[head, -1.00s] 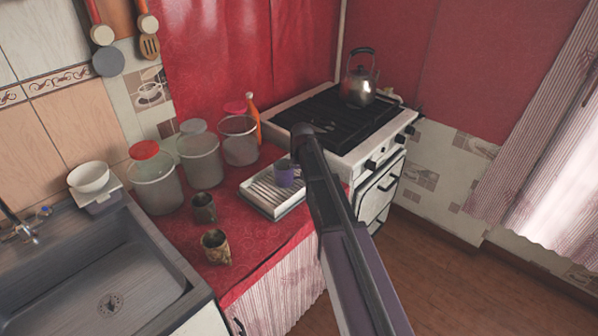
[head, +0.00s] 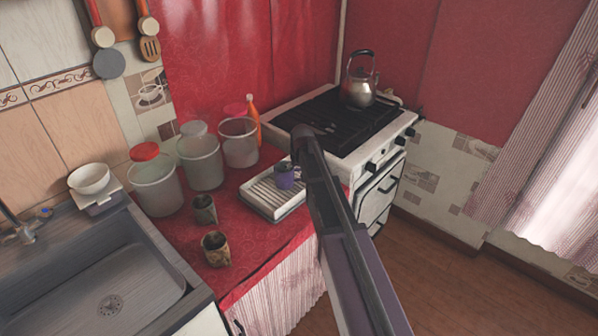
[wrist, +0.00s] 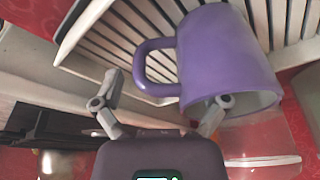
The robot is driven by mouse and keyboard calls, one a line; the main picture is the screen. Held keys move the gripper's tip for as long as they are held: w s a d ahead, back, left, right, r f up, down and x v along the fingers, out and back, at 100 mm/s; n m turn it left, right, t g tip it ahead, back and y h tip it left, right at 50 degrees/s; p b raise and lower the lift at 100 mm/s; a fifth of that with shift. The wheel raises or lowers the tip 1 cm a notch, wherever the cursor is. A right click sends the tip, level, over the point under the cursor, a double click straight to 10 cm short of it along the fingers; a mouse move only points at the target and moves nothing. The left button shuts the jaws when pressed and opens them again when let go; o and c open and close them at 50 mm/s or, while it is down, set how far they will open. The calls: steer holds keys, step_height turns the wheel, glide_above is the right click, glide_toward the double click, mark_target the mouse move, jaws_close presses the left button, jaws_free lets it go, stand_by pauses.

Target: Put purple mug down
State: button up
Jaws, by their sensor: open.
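The purple mug (head: 284,175) sits on the white ribbed rack (head: 262,204) on the red counter, close to my arm. In the wrist view the mug (wrist: 225,55) fills the upper right, its rim facing the camera and its handle to the left. The rack's slats (wrist: 120,40) lie behind it. My gripper (wrist: 161,103) is open, its fingers spread. The right finger overlaps the mug's rim in the picture; whether it touches cannot be told. The left finger is clear of the mug, beyond the handle. In the head view my arm hides most of the gripper.
Several clear containers and an orange bottle (head: 252,115) stand behind. The stove (head: 340,125) with a kettle (head: 359,80) adjoins at right; a sink (head: 90,285) is at left.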

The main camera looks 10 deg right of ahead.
steer(key=p+v, duration=1.1)
steer(key=v, duration=0.1)
stand_by(0.5)
stand_by(0.6)
steer(key=s+a+g, duration=0.1)
steer(key=s+g, duration=0.2)
steer(key=s, duration=2.4)
steer(key=shift+s+a+f, duration=0.2)
steer(key=shift+f, duration=0.15)
